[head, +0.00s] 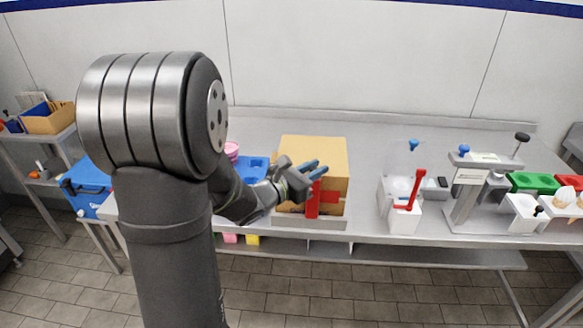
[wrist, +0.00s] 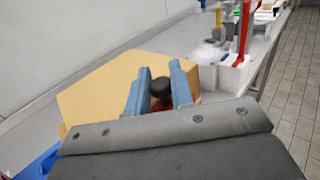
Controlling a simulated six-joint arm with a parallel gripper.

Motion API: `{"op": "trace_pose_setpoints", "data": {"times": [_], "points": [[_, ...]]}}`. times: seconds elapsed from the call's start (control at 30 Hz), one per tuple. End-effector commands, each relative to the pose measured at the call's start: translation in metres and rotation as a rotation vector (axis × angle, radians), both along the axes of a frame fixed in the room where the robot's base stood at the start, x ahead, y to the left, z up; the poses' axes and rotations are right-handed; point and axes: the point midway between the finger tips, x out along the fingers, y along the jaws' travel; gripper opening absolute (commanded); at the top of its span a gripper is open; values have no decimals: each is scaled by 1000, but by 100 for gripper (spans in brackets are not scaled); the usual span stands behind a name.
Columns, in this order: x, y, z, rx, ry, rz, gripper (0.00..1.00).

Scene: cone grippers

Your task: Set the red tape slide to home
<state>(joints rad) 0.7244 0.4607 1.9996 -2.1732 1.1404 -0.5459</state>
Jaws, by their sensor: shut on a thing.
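In the head view a red upright piece (head: 312,201), which looks like the tape slide, stands at the front of a tan box (head: 314,152) in a shallow grey tray (head: 290,221). A red strip reaches right from it across the box front. My gripper (head: 314,171) is at the top of this red piece, with its blue fingers pointing right. In the wrist view my gripper (wrist: 158,92) is shut on a dark round knob (wrist: 160,87), with red (wrist: 180,101) showing just below it. The lower part of the slide is hidden behind the fingers there.
A white bin (head: 402,217) with a red-handled tool (head: 414,190) stands right of the box. A grey stand (head: 470,188) and green (head: 534,183) and red trays are farther right. A blue tray (head: 252,168) lies left of the box. The bench behind is clear.

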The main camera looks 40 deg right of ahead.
Motion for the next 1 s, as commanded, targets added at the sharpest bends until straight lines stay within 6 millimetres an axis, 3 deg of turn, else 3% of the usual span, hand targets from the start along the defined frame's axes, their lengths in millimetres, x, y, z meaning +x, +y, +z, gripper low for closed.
{"op": "trace_pose_setpoints", "data": {"times": [0.1,0.33,0.9,0.93,1.0], "points": [[-22,-20,0,1,1,-7,0],[-46,-45,-1,2,1,-4,0],[-57,-56,0,0,-2,-7,0],[-57,-56,0,0,-2,-7,27],[-56,-56,0,0,-1,-6,41]]}}
